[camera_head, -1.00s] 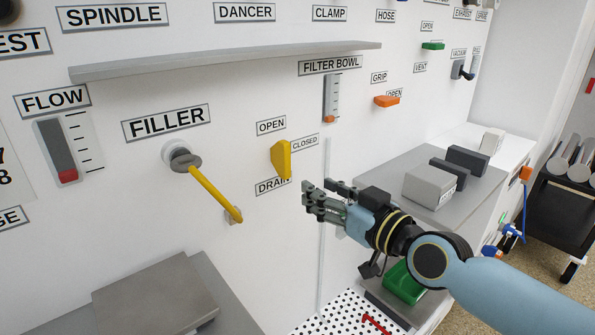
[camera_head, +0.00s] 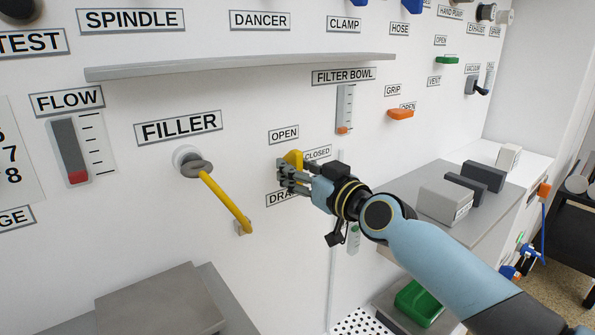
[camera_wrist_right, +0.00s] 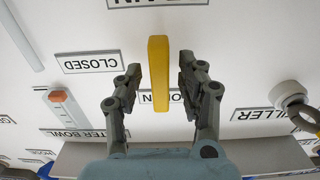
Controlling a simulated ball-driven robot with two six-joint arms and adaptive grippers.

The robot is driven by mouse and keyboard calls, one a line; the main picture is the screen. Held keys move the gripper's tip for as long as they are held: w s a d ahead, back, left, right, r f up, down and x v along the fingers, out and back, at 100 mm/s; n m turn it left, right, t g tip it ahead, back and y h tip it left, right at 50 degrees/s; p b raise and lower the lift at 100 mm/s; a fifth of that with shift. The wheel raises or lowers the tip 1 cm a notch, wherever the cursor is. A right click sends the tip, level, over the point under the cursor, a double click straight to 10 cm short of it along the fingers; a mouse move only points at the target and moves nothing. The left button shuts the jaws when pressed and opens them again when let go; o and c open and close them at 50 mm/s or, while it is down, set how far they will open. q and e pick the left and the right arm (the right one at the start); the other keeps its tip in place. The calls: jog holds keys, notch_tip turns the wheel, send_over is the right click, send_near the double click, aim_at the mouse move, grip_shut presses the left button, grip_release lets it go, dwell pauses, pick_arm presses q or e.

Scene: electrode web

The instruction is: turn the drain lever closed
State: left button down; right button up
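The yellow drain lever (camera_head: 294,158) is on the white panel between the OPEN, CLOSED and DRAIN labels; my right gripper hides its lower part in the head view. In the right wrist view the whole lever (camera_wrist_right: 158,73) shows as an upright yellow bar, its one end near the OPEN label. My right gripper (camera_head: 288,178) is at the lever. In the wrist view its fingers (camera_wrist_right: 160,78) stand open on both sides of the lever, with a gap on each side. My left gripper is not in view.
The yellow filler handle (camera_head: 225,200) sticks out to the left of the lever. A grey shelf (camera_head: 240,64) runs above. A grey ledge with blocks (camera_head: 445,200) is at the right, and a green tray (camera_head: 418,303) lies below.

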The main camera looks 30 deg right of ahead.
grip_shut()
jog(key=shift+m, duration=0.3)
jog(key=m, duration=0.3)
jog(key=shift+m, duration=0.3)
jog(key=m, duration=0.4)
jog(key=shift+m, duration=0.3)
jog(key=m+p, duration=0.1)
jog(key=m, duration=0.3)
jog(key=shift+d, duration=0.1)
jog(key=m, duration=0.5)
jog(key=shift+f, duration=0.15)
